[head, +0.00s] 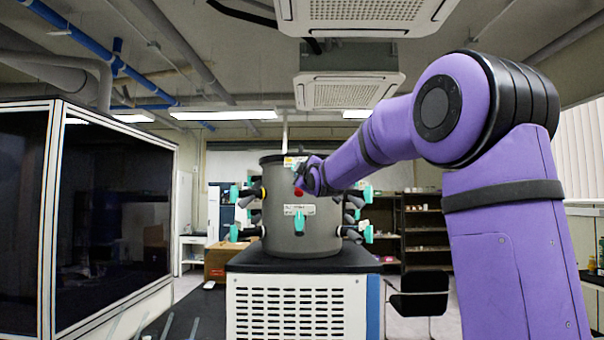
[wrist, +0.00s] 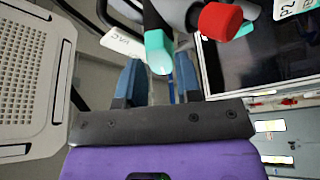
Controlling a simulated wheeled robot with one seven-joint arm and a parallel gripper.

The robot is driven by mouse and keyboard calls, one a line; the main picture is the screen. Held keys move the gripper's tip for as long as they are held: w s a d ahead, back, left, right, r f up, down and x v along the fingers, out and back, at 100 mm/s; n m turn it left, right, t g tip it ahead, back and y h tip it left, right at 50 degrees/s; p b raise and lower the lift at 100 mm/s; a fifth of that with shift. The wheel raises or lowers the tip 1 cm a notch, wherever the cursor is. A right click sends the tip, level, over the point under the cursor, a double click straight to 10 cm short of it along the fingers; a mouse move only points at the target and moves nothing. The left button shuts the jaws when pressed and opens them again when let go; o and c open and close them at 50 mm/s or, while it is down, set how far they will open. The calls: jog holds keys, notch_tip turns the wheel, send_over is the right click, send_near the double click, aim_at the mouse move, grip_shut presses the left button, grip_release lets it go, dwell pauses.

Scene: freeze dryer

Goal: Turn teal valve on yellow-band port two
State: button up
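The grey drum (head: 300,235) carries several teal valves around its side. One teal valve (head: 299,222) hangs at the front below a white label. A yellow band (head: 264,192) shows on a port at the drum's left, with another teal valve (head: 235,193) further out. My gripper (wrist: 159,72) is open in the wrist view, with two blue-grey fingers apart. A teal handle (wrist: 158,50) with a black stem shows just beyond and between the fingertips; contact cannot be told. In the head view my gripper is at the drum's upper front, its fingers hard to make out.
A red knob (head: 298,192) sits near my gripper; a red cap (wrist: 220,21) is right of the teal handle in the wrist view. The drum stands on a white vented cabinet (head: 290,308). A dark-glazed enclosure (head: 110,210) is at left, a black chair (head: 420,290) at right.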

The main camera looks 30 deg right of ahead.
jog(key=shift+x, duration=0.85)
grip_shut()
jog(key=shift+m, duration=0.5)
jog(key=m+h, duration=0.2)
jog(key=m, duration=0.3)
jog(key=m+h, duration=0.3)
jog(key=m, duration=0.2)
jog(key=m+h, duration=0.2)
jog(key=m, duration=0.3)
jog(key=shift+w+a+f+g, duration=0.25)
jog(key=shift+a+f+g, duration=0.05)
jog(key=shift+a+g, duration=0.1)
jog(key=shift+h, duration=0.4)
